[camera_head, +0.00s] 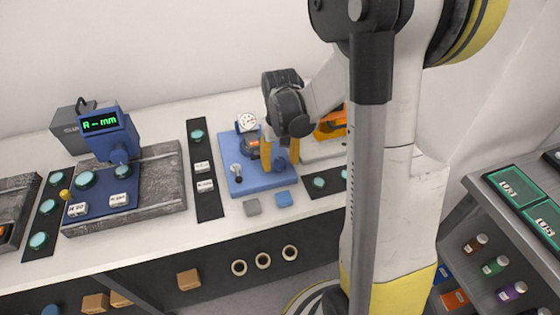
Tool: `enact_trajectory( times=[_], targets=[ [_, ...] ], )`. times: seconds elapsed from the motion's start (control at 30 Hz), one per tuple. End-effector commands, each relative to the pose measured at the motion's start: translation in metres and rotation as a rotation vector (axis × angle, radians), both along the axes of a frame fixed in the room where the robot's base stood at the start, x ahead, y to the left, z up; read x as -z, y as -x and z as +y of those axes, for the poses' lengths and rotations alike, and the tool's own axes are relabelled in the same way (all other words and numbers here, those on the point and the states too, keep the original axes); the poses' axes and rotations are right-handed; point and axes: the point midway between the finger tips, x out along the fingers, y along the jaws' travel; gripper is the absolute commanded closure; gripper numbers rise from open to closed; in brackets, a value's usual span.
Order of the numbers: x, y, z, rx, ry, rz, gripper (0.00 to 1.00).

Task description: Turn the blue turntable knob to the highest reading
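A blue base plate (235,184) on the bench carries a white round dial gauge (246,122) at its back and a small lever with a light ball top (236,168) at its left. The blue knob (281,162) stands on the right part of this plate. My gripper (280,160) points down over the plate, its two orange fingers apart, one on each side of the knob. I see no clear contact between fingers and knob. The dial's needle is too small to read. The wrist hides part of the plate's back.
A blue instrument (115,140) with a green display reading "A -- mm" stands at left on a grey slab (160,180). An orange object (330,127) is behind my arm. A shelf rack stands at right.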

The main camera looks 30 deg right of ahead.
Motion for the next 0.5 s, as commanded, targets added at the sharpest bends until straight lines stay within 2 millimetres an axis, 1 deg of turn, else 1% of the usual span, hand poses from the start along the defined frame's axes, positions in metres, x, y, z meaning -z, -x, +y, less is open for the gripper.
enact_trajectory(
  times=[0.17,0.27,0.37,0.5],
  targets=[
    [-0.001,0.0,0.0,0.0,0.0,0.0,0.45],
    [-0.007,0.0,0.0,0.0,0.0,-0.001,0.45],
    [-0.022,0.0,0.0,0.0,0.0,-0.001,0.45],
    [-0.054,0.0,0.0,0.0,0.0,0.0,0.45]
  ],
)
